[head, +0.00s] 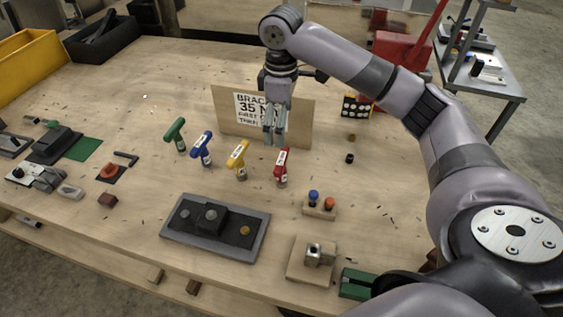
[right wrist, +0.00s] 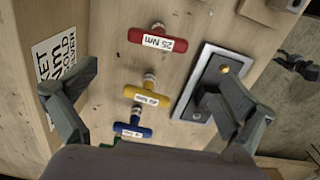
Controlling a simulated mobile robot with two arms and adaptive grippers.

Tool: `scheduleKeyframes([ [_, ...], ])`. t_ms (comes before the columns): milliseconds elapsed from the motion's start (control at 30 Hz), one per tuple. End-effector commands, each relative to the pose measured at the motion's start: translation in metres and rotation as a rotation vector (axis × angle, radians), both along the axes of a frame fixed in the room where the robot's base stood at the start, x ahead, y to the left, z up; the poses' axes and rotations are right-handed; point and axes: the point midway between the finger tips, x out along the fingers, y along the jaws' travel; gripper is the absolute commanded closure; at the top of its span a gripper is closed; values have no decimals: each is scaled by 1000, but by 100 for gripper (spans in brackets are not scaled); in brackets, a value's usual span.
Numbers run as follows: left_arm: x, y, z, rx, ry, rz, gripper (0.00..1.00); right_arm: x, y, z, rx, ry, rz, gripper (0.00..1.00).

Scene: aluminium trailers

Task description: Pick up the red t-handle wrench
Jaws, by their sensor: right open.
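The red t-handle wrench (head: 281,167) stands upright on the wooden bench, at the right end of a row of t-handles. In the right wrist view its red handle (right wrist: 157,40) bears a white "25 Nm" label and lies ahead of the fingers, near the top of the picture. My right gripper (head: 274,132) hangs pointing down above the row, in front of the sign board, apart from the red wrench. In the right wrist view its fingers (right wrist: 160,88) are spread wide with nothing held. My left gripper is not in view.
Yellow (head: 238,157), blue (head: 201,147) and green (head: 175,133) t-handles stand left of the red one. A sign board (head: 300,118) stands behind. A grey tray (head: 180,237) and a block with blue and orange knobs (head: 319,210) lie in front.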

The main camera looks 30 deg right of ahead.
Motion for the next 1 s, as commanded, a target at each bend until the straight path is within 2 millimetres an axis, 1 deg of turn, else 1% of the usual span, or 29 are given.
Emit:
scheduleKeyframes([
  [33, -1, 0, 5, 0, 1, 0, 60, -2, -1, -10, -1, 6, 0, 0],
  [167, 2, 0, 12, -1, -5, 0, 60, -1, -1, -37, -1, 4, -1, 0],
  [300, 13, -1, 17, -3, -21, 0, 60, -1, 0, -62, -1, 2, 0, 0],
  [400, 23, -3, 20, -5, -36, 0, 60, 0, 0, -72, 0, 0, 0, 0],
  [500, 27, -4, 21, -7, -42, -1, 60, 0, 0, -77, 0, -1, 0, 0],
  [567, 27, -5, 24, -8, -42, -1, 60, 0, -1, -81, -1, 1, -1, 0],
  [733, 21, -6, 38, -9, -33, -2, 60, -1, -2, -104, -1, 4, -1, 0],
  [800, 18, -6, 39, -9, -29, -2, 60, 0, -1, -115, -1, 1, 0, 0],
  [900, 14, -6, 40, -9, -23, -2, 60, 0, -2, -125, -1, -1, 1, 0],
  [1000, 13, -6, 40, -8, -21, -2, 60, 0, -2, -129, 0, -3, 1, 0],
])
